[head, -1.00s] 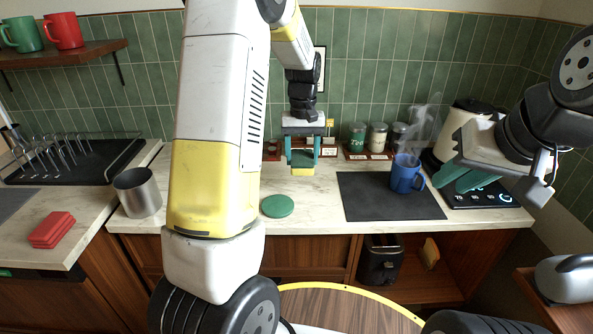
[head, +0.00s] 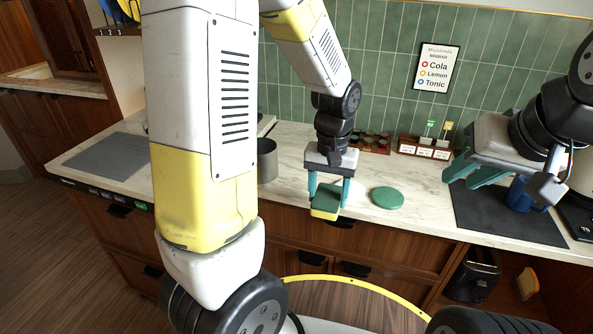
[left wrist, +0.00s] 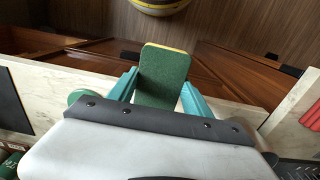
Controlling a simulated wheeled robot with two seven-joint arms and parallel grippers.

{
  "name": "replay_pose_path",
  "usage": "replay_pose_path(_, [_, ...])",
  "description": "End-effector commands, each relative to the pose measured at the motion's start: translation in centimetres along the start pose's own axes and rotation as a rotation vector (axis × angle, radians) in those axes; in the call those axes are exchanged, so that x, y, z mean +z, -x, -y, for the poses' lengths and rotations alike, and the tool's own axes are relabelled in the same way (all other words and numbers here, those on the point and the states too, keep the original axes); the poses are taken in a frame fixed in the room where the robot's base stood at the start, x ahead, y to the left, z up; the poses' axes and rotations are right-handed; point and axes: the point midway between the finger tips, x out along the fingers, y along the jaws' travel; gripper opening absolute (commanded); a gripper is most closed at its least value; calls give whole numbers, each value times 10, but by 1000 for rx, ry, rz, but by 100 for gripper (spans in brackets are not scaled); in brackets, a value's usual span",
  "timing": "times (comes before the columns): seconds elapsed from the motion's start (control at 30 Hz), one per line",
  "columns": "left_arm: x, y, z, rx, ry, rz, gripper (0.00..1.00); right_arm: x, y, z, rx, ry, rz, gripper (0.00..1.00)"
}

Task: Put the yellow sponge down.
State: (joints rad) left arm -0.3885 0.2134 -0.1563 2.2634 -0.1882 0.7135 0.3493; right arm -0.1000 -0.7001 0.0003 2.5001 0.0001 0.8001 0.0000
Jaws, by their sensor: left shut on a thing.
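The yellow sponge (head: 325,214), with a green upper face, is between the two teal fingers of my left gripper (head: 328,198), which is shut on it. In the head view it appears over the front edge of the counter (head: 290,178), left of a round green disc (head: 387,197). I cannot tell its exact height. In the left wrist view the sponge (left wrist: 163,80) shows its green face with a thin yellow edge, reaching out past the fingers. My right gripper (head: 475,177) hangs over the black mat (head: 490,217), fingers apart and empty.
A metal cup (head: 267,160) stands left of my left gripper. A rack with small cards (head: 424,148) is at the wall. A black toaster (head: 472,277) sits on the shelf below. Counter around the disc is clear.

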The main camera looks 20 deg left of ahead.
Motion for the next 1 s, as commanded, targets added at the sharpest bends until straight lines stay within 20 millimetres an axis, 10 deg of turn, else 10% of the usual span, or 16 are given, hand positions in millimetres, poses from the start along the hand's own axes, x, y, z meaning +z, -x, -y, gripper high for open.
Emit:
replay_pose_path(0.6, [-119,-14,73,0,0,0,13,0,0,0,0,0,0,28])
replay_pose_path(1.0, [-133,-37,82,-1,-4,4,13,0,0,0,0,0,0,28])
